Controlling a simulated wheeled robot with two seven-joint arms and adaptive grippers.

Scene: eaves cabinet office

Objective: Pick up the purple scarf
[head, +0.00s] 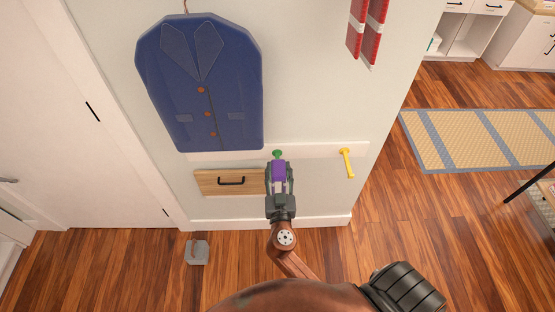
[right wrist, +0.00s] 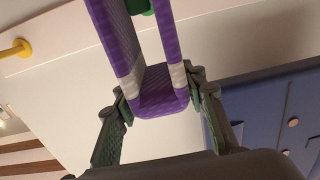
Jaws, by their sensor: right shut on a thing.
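The purple scarf (head: 279,171) hangs at the green peg (head: 277,154) on the white wall rail. In the right wrist view the scarf (right wrist: 160,98) has white bands near its lower fold, and its two strands run up towards the green peg (right wrist: 138,6). My right gripper (head: 279,168) is at the scarf, with one finger on each side. In the right wrist view the fingertips (right wrist: 158,85) press in at the scarf's lower end, shut on it. The scarf's top is cut off in that view. My left gripper is not in view.
A blue jacket (head: 200,85) hangs to the left of the scarf. A yellow peg (head: 347,163) is to the right on the rail. A red and white scarf (head: 366,28) hangs at upper right. A grey block (head: 197,252) stands on the floor.

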